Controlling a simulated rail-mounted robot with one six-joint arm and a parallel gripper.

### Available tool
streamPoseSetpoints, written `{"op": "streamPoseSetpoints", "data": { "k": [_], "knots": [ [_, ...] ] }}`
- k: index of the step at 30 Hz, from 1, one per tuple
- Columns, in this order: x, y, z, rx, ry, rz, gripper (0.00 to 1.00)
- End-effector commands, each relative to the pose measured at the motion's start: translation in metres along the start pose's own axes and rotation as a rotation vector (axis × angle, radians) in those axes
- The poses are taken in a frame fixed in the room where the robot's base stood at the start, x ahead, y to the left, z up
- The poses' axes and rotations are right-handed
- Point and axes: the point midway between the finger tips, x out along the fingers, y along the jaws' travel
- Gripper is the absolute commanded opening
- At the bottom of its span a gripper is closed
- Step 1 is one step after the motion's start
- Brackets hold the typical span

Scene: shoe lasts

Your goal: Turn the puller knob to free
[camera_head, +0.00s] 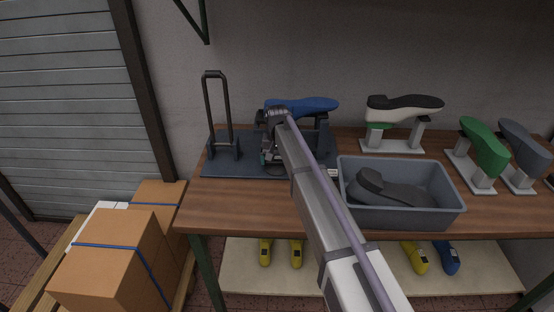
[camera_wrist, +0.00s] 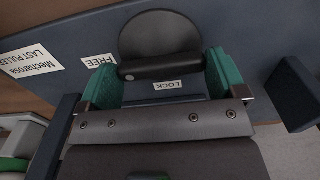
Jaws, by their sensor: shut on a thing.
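The puller knob (camera_wrist: 160,32) is a dark round disc with a raised bar (camera_wrist: 162,67) across it. A small pale dot marks the bar's left end, near the FREE label (camera_wrist: 98,61). The LOCK label (camera_wrist: 168,85) lies just below the bar. My gripper (camera_wrist: 162,78) is shut on the knob, with a green pad at each end of the bar. In the head view my gripper (camera_head: 270,158) is at the puller's dark base plate (camera_head: 225,165) and hides the knob.
A tall black handle (camera_head: 213,105) stands on the plate's left. A blue last (camera_head: 310,104) sits behind my arm. A grey bin (camera_head: 400,213) with a dark last is to the right. Other lasts on stands (camera_head: 402,108) are at the back right. The front left tabletop is clear.

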Motion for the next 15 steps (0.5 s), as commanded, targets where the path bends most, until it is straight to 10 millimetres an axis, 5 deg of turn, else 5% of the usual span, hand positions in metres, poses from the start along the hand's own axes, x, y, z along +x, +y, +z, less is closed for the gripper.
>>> {"op": "streamPoseSetpoints", "data": {
  "k": [14,15],
  "knots": [
    [0.0002,0.0001,0.0004,0.017,-0.001,0.000,0.67],
    [0.0002,0.0001,0.0004,0.016,-0.001,0.000,0.94]
  ]
}}
